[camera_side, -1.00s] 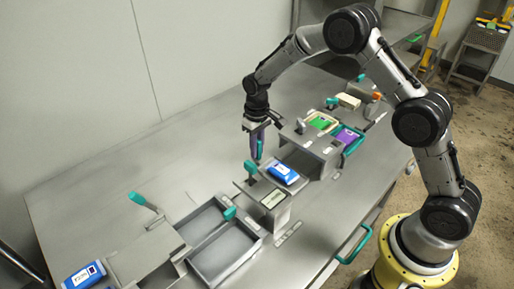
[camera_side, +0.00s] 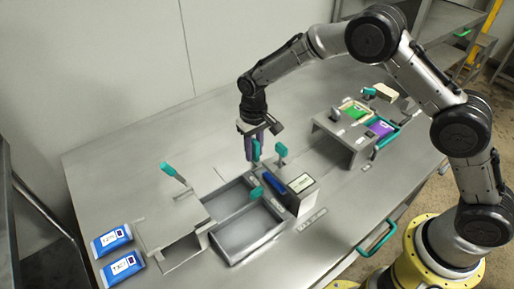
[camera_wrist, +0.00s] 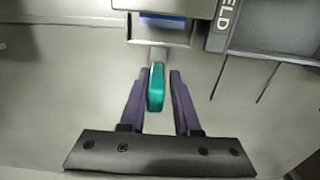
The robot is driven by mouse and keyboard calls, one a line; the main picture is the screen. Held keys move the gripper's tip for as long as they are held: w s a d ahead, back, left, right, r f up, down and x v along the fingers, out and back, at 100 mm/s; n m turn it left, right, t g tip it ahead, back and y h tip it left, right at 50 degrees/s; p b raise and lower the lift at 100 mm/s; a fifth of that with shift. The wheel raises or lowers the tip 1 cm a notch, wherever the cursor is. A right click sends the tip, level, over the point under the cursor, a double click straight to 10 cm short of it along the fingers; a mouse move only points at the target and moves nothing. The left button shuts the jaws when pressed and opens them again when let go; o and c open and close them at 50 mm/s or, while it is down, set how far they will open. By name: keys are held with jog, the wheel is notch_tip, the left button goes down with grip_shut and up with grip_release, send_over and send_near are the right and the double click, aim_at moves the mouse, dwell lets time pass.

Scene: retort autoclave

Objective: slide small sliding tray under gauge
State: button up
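My gripper (camera_side: 251,150) has its purple fingers on either side of a teal handle (camera_side: 256,150). In the wrist view the handle (camera_wrist: 155,86) stands between the fingertips, against the left finger, with a thin gap showing at the right. The small sliding tray is mostly hidden. A blue pack (camera_side: 276,184), which appears to ride on it, shows partly at the left side of the gauge block (camera_side: 302,183). In the wrist view a blue strip (camera_wrist: 162,19) shows under a grey body.
Open grey bins (camera_side: 245,235) lie left of the gauge. A grey stand with a teal lever (camera_side: 172,171) and two blue packs (camera_side: 112,239) are further left. A bench with green and purple packs (camera_side: 380,128) stands at the right. The table behind is clear.

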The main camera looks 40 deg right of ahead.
jog(key=o, duration=0.3)
jog(key=shift+o, duration=0.2)
jog(key=shift+r, duration=0.15)
notch_tip(320, 180, up, 14)
dwell(0.4)
